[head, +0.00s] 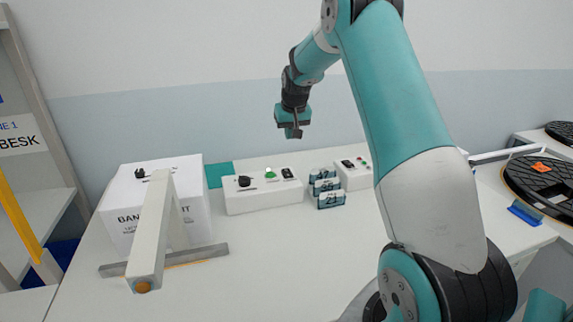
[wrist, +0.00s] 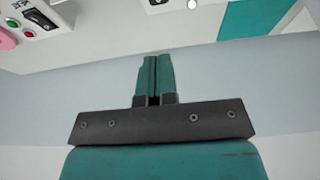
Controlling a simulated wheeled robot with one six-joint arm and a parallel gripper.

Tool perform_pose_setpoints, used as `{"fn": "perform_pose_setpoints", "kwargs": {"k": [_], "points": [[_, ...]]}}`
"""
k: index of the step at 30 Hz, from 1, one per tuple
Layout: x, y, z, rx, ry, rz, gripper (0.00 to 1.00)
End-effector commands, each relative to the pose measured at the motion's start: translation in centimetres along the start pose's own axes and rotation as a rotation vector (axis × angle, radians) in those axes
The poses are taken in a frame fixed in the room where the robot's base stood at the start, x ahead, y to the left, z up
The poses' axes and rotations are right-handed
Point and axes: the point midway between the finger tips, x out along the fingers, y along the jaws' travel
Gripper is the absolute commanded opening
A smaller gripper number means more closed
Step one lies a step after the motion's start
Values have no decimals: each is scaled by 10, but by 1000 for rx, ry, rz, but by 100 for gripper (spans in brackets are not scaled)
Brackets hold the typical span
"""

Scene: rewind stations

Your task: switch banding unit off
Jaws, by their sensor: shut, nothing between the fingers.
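The banding unit (head: 150,218) is a white box at the left of the table in the head view. Its printed label is partly hidden by a pale post in front. A small black control (head: 140,173) sits on its top; its setting is too small to read. My gripper (head: 293,134) is shut and empty, raised above the table's back, right of the banding unit and apart from it. In the wrist view its two teal fingers (wrist: 153,68) are together. I cannot make out the banding unit in the wrist view.
A white control box (head: 262,196) with a black knob and green button stands right of the banding unit. Blue number tags (head: 330,200) stand beside a second button box (head: 350,166), also in the wrist view (wrist: 38,18). Black reels (head: 545,180) lie at right.

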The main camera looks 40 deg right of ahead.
Motion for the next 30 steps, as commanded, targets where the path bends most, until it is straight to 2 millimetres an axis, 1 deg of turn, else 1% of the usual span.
{"fn": "perform_pose_setpoints", "kwargs": {"k": [5, 15, 18, 21, 24, 30], "points": [[24, 0, 1, 0, -5, 0, 0], [95, 0, 0, 0, -3, 0, 0], [111, 0, 4, 0, -4, 0, 0], [123, 0, 6, 0, -3, 0, 0], [131, 0, 8, 0, -1, 0, 0], [136, 0, 9, 0, 0, 0, 0]]}}
